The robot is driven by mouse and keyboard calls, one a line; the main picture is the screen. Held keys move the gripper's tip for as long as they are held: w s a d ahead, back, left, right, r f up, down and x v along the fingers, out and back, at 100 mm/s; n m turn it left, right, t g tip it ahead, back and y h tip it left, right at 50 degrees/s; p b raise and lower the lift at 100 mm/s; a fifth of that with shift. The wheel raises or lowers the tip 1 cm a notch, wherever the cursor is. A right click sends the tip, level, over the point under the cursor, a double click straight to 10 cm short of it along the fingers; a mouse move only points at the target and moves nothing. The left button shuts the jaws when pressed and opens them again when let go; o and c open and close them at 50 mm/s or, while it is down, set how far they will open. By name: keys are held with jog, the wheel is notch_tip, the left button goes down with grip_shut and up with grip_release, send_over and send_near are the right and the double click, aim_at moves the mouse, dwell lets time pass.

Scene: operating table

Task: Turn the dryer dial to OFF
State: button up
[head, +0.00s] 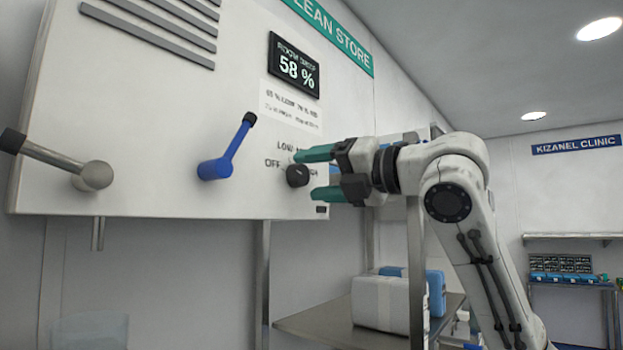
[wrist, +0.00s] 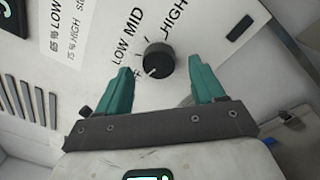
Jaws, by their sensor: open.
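The dryer dial (head: 297,176) is a small round black knob on the white wall panel, with OFF, LOW, MID and HIGH printed around it. It also shows in the wrist view (wrist: 159,58), where a small white mark sits near its lower left edge; I cannot tell for sure which setting it marks. My gripper (head: 311,174) is open and empty, facing the panel. Its green fingers (wrist: 159,66) stand on either side of the dial, with a visible gap to each; in the head view part of the word HIGH is hidden behind them.
A blue lever (head: 216,168) and a grey metal lever (head: 94,176) stick out of the panel to the left. A black display (head: 294,66) above reads 58 %. A metal shelf (head: 330,325) with white and blue boxes stands below right.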

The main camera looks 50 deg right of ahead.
jog(key=s+b, duration=0.1)
jog(key=s, duration=0.8)
jog(key=shift+s+d+f+b, duration=0.15)
jog(key=shift+d+f+b, duration=0.05)
jog(key=shift+d+b, duration=0.2)
